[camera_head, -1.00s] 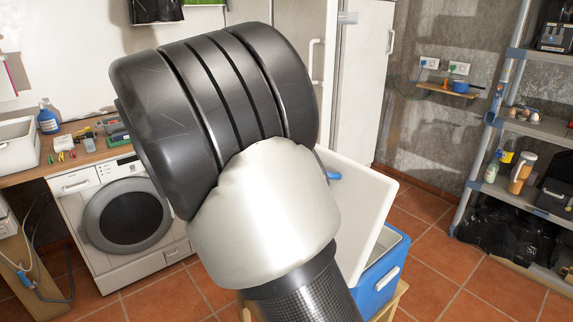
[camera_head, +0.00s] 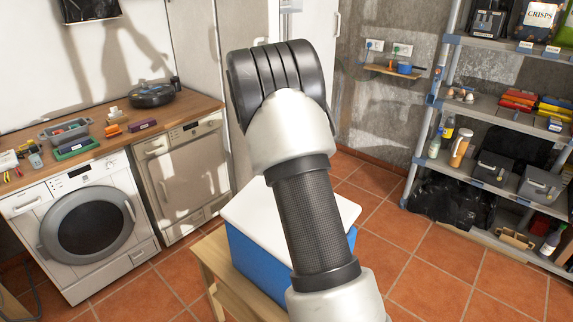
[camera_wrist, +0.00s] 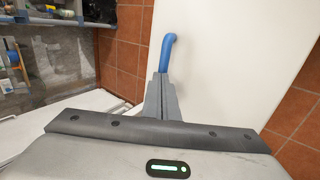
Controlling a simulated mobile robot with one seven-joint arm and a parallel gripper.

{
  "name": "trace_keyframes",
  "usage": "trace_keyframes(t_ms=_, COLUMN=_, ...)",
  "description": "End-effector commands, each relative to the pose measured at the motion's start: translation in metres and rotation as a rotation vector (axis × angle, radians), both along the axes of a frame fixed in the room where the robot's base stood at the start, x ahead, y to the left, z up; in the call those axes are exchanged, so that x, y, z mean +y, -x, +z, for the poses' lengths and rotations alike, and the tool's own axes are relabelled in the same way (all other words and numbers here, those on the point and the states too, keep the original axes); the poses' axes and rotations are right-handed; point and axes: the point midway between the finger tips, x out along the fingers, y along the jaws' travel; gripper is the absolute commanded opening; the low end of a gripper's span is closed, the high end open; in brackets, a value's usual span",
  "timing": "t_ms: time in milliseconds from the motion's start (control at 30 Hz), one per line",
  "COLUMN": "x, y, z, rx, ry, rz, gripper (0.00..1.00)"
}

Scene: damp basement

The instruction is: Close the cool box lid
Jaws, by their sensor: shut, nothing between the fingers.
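The cool box has a blue body (camera_head: 257,262) and a white lid (camera_head: 250,212). In the head view the lid lies about flat over the body; my arm covers its middle, and I cannot tell whether it is fully seated. In the wrist view the white lid (camera_wrist: 235,60) fills the middle and right, with a blue handle (camera_wrist: 168,50) on it. My gripper (camera_wrist: 161,78) is shut and empty, its tips at the near end of the handle; contact is unclear. The head view hides the gripper's fingers behind my arm.
The box stands on a low wooden stand (camera_head: 215,262). A washing machine (camera_head: 85,225) and a worktop (camera_head: 170,112) with small items are at left. A metal shelf unit (camera_head: 480,115) is at right. Tiled floor (camera_head: 395,235) between box and shelves is clear.

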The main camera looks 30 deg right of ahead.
Motion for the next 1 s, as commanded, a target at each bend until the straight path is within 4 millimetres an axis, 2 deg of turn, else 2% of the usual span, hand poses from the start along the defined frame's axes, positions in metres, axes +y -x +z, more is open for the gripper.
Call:
trace_keyframes(t_ms=300, x=-0.029, y=-0.012, z=-0.044, rx=0.0, ry=0.003, rz=-0.001, gripper=0.0)
trace_keyframes(t_ms=533, x=-0.038, y=-0.016, z=-0.061, rx=0.0, ry=0.003, rz=0.0, gripper=0.0)
trace_keyframes(t_ms=833, x=-0.037, y=-0.016, z=-0.053, rx=-0.001, ry=0.004, rz=0.001, gripper=0.0)
trace_keyframes(t_ms=1000, x=-0.032, y=-0.015, z=-0.026, rx=-0.004, ry=0.003, rz=0.0, gripper=0.0)
